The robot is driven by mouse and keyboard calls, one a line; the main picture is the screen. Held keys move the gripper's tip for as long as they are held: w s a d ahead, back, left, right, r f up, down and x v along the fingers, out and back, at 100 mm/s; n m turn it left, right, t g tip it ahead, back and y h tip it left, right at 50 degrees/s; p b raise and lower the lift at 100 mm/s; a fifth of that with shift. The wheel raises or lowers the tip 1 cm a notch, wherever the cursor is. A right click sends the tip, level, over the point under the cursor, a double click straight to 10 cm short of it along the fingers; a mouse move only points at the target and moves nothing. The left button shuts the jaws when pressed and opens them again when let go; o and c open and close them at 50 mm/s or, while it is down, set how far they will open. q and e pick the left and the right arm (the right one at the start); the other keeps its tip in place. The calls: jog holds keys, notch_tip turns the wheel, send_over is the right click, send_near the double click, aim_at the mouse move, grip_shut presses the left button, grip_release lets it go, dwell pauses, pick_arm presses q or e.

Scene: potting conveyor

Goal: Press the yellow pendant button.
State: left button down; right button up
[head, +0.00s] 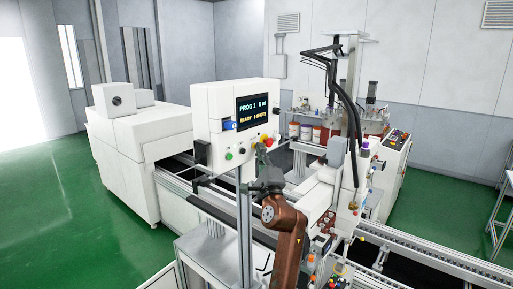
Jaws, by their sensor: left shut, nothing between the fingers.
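The white pendant box (214,105) stands on a post in the middle of the head view. Its lit screen (258,110) shows yellow and blue text. Below the screen are a green button (229,157), a pale button (242,150) and a red knob (264,138) with yellow beside it. I cannot clearly make out a separate yellow button; my fingers cover part of that row. My left gripper (261,152) is shut and empty, its tips up at the lower right of the panel. I cannot tell whether they touch it. My right gripper is not in view.
A dispensing machine with hanging black hoses (345,90) and several jars stands to the right of the pendant. A conveyor (420,255) runs toward the lower right. A white oven-like housing (125,150) is at left. Green floor (60,200) is open at far left.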

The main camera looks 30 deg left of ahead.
pick_arm(q)
jog(key=shift+s+d, duration=0.1)
jog(key=shift+d, duration=0.75)
jog(key=d, duration=0.5)
jog(key=shift+s+b, duration=0.2)
jog(key=shift+b, duration=0.2)
dwell(0.4)
